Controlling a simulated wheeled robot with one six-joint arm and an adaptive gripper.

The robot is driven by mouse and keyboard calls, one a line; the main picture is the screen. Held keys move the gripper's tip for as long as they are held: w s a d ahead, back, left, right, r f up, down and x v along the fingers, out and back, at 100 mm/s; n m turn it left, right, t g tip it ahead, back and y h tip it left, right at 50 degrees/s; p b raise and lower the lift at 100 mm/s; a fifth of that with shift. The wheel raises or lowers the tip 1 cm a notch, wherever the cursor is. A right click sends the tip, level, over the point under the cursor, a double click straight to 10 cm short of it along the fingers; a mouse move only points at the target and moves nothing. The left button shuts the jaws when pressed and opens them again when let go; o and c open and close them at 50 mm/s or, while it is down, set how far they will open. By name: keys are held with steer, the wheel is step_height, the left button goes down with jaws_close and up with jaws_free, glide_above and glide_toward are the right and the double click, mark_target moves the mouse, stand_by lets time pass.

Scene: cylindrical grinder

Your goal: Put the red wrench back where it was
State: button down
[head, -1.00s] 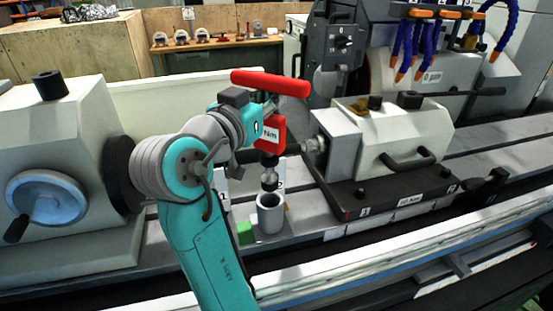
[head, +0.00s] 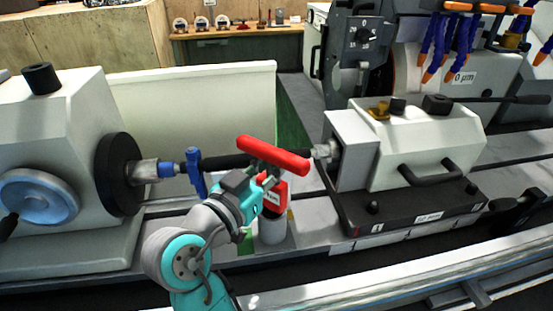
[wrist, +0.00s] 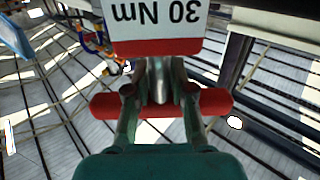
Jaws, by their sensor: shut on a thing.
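The red wrench, a T-handled tool (head: 272,156) with a red body and white label, stands upright in the head view. My gripper (head: 262,186) is shut on it just below the crossbar. In the wrist view my fingers (wrist: 160,88) close around its grey shaft, with the red bar (wrist: 215,102) behind and the 30 Nm label (wrist: 155,22) above. A grey cup-shaped holder (head: 272,231) is directly under the wrench body. The wrench's socket end is out of sight and appears to be inside the holder; my arm covers part of it.
A dark bar with a blue clamp (head: 196,172) spans the headstock (head: 65,135) and tailstock (head: 410,150) just behind the wrench. Blue coolant hoses (head: 443,45) hang at upper right. A rail runs along the front.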

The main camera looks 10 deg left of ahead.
stand_by(0.3)
steer(key=c, duration=1)
jaws_free()
steer(key=shift+f, duration=0.15)
